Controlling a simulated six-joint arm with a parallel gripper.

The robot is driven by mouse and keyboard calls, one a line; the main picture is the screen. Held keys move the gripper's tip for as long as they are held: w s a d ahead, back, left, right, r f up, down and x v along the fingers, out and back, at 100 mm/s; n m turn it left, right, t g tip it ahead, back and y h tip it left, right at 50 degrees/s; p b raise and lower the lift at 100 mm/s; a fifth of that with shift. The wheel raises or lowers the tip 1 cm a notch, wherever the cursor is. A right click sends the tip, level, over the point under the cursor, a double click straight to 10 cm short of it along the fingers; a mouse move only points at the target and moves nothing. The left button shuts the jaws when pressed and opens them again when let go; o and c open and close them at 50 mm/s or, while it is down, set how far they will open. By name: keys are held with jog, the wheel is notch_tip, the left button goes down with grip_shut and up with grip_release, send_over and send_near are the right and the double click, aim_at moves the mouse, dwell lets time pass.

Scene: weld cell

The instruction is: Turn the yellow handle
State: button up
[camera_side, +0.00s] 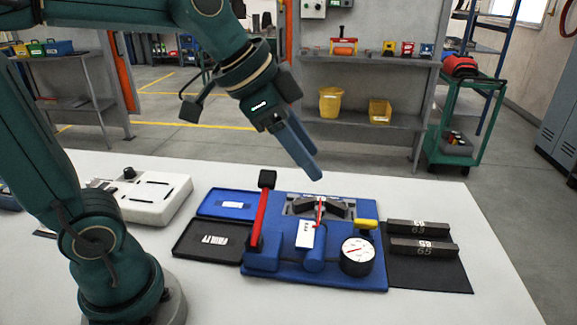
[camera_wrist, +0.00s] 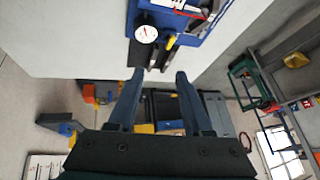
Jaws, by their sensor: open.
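The yellow handle (camera_side: 366,224) sticks out at the right side of a blue fixture (camera_side: 335,276), just above a round white gauge (camera_side: 357,251). In the wrist view the yellow handle (camera_wrist: 170,42) shows beside the gauge (camera_wrist: 147,33), near the top. My gripper (camera_side: 316,174) is above and behind the fixture, pointing down and to the right, apart from the handle. In the wrist view my gripper (camera_wrist: 159,75) has its two fingers spread with nothing between them.
A red lever with a black knob (camera_side: 266,180) stands upright at the fixture's left. Two dark bars (camera_side: 421,237) lie on a black mat (camera_side: 428,278) to the right. Blue and black trays (camera_side: 207,241) and a white box (camera_side: 150,195) lie left. The front right table is clear.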

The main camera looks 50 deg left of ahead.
jog(key=w+f+m+g+h, duration=0.15)
jog(key=w+f, duration=0.35)
jog(key=w, duration=0.5)
jog(key=g, duration=0.2)
send_over(365, 220)
jog(key=s+a, duration=0.2)
notch_tip(365, 220, down, 8)
jog(key=shift+m, duration=0.25)
jog(key=shift+x, duration=2.45)
jog(key=shift+w, duration=0.1)
grip_shut()
